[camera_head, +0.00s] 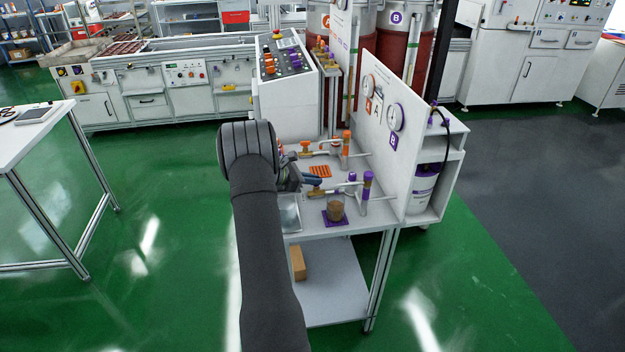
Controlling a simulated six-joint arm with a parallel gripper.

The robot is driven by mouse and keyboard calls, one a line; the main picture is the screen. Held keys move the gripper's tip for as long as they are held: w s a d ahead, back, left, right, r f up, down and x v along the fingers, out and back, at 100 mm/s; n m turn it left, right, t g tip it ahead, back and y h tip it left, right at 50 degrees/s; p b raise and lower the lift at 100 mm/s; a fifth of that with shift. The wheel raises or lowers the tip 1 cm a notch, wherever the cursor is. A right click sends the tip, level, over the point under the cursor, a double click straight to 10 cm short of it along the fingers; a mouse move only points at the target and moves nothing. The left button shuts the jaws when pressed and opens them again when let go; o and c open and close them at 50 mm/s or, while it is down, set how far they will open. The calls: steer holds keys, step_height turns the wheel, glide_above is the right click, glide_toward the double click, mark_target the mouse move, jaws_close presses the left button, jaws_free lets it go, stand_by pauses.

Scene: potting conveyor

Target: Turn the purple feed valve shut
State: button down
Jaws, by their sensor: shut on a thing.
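My gripper (313,180) reaches in from the left over the white bench, at the near, purple-marked feed line. Its dark fingers are shut on the handle of the purple feed valve, which they mostly hide. The brass valve body (318,190) shows just under the fingertips, on a pipe running right to an upright post with a purple cap (368,178). The handle's angle cannot be made out. A clear cup of brown material (335,208) stands on a purple mat (328,220) just below the line.
An orange valve (305,147) and an orange-capped post (346,142) stand behind the gripper, near an orange grid mat (320,171). A white panel with gauges (396,118) rises at the right. A metal tray (290,216) lies at the bench's front left, partly behind my arm.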

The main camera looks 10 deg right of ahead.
steer(key=n+t, duration=0.1)
steer(key=t, duration=0.1)
steer(key=n+t+y, duration=0.1)
steer(key=n, duration=0.1)
steer(key=s+n+t+y, duration=0.1)
steer(key=n+t, duration=0.1)
steer(key=shift+d+t, duration=0.15)
steer(key=shift+t, duration=0.15)
steer(key=shift+d+n+t+y, duration=0.15)
steer(key=shift+n+t+y, duration=1.45)
steer(key=shift+n+y, duration=0.5)
steer(key=shift+n, duration=0.4)
steer(key=c, duration=1.5)
jaws_free()
steer(key=shift+t, duration=0.3)
steer(key=v, duration=1.7)
steer(key=shift+s+r, duration=0.2)
steer(key=shift+r, duration=0.05)
